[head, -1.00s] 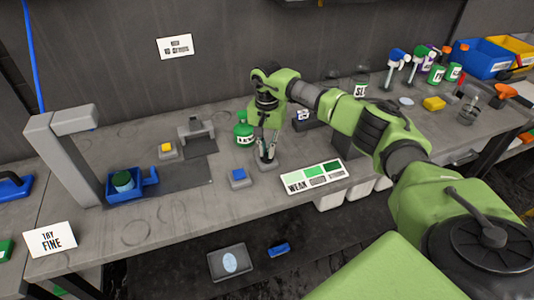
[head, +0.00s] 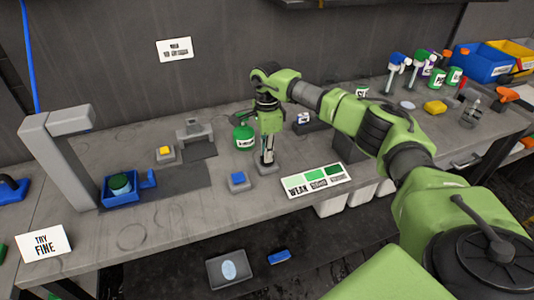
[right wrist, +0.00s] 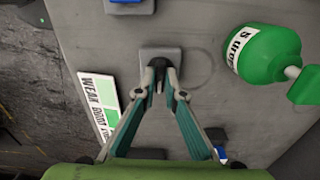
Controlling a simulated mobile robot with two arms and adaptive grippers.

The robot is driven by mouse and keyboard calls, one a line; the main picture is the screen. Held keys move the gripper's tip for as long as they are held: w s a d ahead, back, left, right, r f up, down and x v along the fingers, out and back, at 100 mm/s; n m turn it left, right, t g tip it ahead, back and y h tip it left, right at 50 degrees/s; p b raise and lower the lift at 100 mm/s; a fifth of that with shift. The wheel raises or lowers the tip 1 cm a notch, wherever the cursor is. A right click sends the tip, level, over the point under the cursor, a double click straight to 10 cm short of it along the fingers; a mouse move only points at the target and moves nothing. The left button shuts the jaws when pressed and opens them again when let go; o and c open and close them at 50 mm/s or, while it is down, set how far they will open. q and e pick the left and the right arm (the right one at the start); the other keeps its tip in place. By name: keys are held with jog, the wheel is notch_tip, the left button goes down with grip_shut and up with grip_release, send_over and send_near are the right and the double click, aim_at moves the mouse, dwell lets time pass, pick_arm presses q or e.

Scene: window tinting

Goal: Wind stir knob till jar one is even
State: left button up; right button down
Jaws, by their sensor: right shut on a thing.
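My right gripper (head: 267,160) points straight down at a small grey block (head: 265,169) on the bench. In the right wrist view its fingertips (right wrist: 159,80) are closed together on a small grey knob at the edge of the grey block (right wrist: 160,55); the fingers hide most of the knob. A dark green jar (head: 120,186) stands in a blue holder (head: 123,198) under the grey arched stand at the left. I cannot read a number on it or tell how even its contents are. My left gripper is not in view.
A green labelled bottle (head: 244,137) stands just left of my right gripper and shows in the wrist view (right wrist: 262,55). A blue button (head: 237,178), a yellow button (head: 165,152) and a shade card (head: 316,180) are nearby. Spray bottles and bins fill the far right.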

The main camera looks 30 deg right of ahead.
jog(key=m, duration=0.4)
jog(key=shift+m, duration=0.4)
jog(key=m, duration=0.5)
jog(key=shift+r, duration=0.1)
jog(key=m+p, duration=0.1)
jog(key=m, duration=0.4)
jog(key=shift+m, duration=0.4)
jog(key=m+p, duration=0.1)
jog(key=m, duration=0.3)
jog(key=shift+w+m, duration=0.1)
jog(key=shift+m, duration=0.2)
jog(key=m+p, duration=0.1)
jog(key=m, duration=0.4)
jog(key=m+p, duration=0.2)
jog(key=m, duration=0.3)
jog(key=shift+d+r+m, duration=0.1)
jog(key=shift+m, duration=0.3)
jog(key=m+p, duration=0.1)
jog(key=m, duration=0.3)
jog(key=shift+p, duration=0.4)
jog(key=shift+m+p, duration=0.6)
jog(key=shift+m, duration=1)
